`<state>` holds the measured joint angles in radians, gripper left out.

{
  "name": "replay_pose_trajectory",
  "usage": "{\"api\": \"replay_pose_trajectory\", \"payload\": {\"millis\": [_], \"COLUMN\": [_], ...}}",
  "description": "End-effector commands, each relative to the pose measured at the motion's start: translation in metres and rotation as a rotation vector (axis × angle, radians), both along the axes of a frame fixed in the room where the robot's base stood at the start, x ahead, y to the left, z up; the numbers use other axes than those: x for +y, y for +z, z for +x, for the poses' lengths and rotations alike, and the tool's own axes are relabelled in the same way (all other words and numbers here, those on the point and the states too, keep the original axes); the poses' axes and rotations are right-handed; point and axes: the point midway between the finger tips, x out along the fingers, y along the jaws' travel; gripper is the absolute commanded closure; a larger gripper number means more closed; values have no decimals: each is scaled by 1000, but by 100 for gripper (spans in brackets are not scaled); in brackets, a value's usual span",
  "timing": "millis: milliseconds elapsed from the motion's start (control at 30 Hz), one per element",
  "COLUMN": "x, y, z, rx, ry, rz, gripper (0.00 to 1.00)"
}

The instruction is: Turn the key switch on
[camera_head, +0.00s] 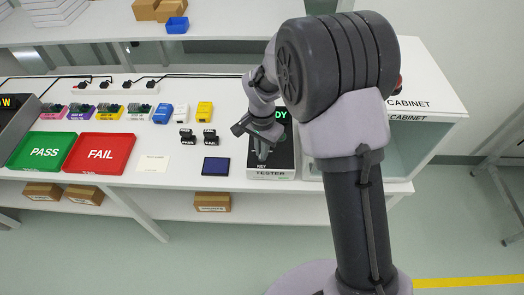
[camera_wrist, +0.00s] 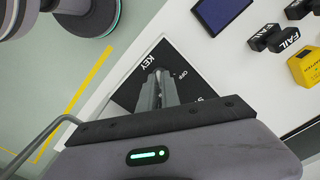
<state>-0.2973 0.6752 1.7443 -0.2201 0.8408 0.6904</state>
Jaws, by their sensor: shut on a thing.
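The tester (camera_head: 284,174) is a dark-faced box at the right end of the white table, with a KEY label near its front edge and green letters partly hidden behind my arm. My gripper (camera_head: 262,157) points down over the tester's front part. In the wrist view my gripper (camera_wrist: 158,82) is shut on the key of the key switch, between the KEY label (camera_wrist: 149,62) and an OFF mark (camera_wrist: 181,74). The fingers cover most of the key, so its exact angle cannot be told.
A blue-screened pad (camera_head: 216,166) and two black stamps (camera_head: 209,138) lie left of the tester. Further left are a red FAIL tray (camera_head: 100,153) and a green PASS tray (camera_head: 42,151). An open-fronted cabinet (camera_head: 432,125) stands close on the right.

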Motion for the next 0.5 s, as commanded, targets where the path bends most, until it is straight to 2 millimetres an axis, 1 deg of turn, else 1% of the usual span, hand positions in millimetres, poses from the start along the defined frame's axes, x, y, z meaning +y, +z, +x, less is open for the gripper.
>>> {"api": "replay_pose_trajectory", "payload": {"millis": [200,500], "x": [0,0], "y": [0,0], "z": [1,1], "rx": [-3,-2], "ry": [-123,-211], "rz": [0,1], "gripper": [100,100]}}
